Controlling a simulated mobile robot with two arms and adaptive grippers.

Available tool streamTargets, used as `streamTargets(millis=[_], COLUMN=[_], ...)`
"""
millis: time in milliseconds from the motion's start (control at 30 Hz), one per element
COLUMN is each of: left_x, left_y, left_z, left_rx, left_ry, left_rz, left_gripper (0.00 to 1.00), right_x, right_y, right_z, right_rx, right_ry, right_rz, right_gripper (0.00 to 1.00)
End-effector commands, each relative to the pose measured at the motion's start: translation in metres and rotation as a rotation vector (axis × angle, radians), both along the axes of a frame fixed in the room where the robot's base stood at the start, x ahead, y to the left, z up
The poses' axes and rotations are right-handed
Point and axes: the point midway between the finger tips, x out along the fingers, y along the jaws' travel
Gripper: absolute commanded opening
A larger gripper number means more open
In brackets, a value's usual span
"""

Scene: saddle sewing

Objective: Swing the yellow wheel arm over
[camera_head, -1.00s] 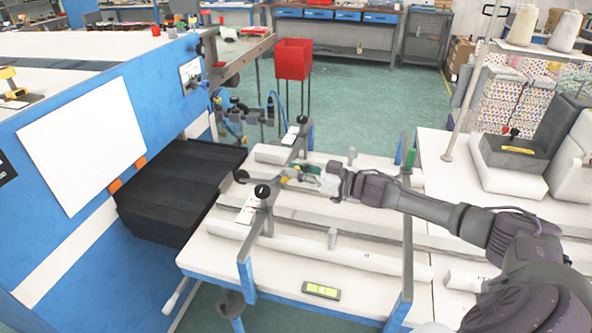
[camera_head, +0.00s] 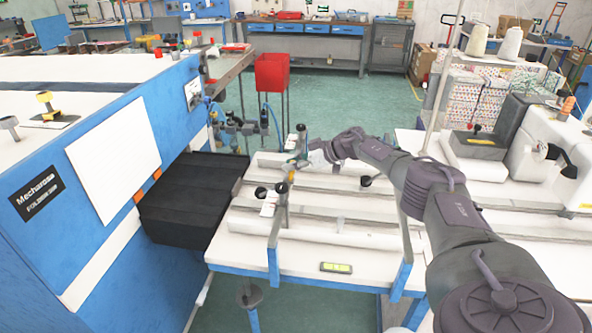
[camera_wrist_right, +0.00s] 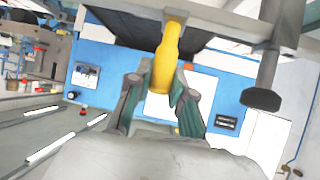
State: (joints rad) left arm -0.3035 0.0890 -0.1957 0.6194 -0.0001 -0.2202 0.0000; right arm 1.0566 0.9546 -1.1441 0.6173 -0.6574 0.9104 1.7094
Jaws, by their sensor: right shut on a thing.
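The yellow wheel arm (camera_wrist_right: 165,60) shows in the right wrist view as a rounded handle rising from between my fingers to a grey frame bar. In the head view its yellow part (camera_head: 291,175) is small, by the machine's cross frame. My right gripper (camera_head: 304,160) is shut on the yellow handle. In the right wrist view my right gripper (camera_wrist_right: 158,95) has one finger on each side of its lower end. The fingers hide part of the handle. My left gripper is not in view.
A white worktable (camera_head: 300,257) with long rails lies under my right arm. Black knobs (camera_head: 281,188) stick out by the frame. A black bellows box (camera_head: 190,205) and a blue machine (camera_head: 100,230) stand to the left.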

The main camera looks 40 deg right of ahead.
Motion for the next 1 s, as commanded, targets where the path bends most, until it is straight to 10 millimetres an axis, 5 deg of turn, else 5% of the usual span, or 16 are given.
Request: streamTargets(millis=[200, 567, 867, 900, 1000], left_x=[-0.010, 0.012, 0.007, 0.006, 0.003], left_y=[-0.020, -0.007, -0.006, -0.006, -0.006], left_z=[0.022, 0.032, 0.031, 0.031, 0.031], left_rx=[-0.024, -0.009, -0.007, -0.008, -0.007], left_ry=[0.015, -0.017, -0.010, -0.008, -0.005], left_rz=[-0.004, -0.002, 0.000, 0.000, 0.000], left_gripper=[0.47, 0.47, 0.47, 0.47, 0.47], right_x=[0.015, 0.018, 0.018, 0.018, 0.018], right_y=[0.008, 0.011, 0.010, 0.010, 0.010], right_z=[0.007, 0.002, 0.001, 0.001, 0.001], right_rx=[-0.069, -0.113, -0.115, -0.115, -0.115], right_ry=[0.084, 0.135, 0.135, 0.135, 0.135], right_rz=[0.008, 0.006, 0.006, 0.006, 0.006], right_gripper=[0.00, 0.00, 0.00, 0.23, 0.40])
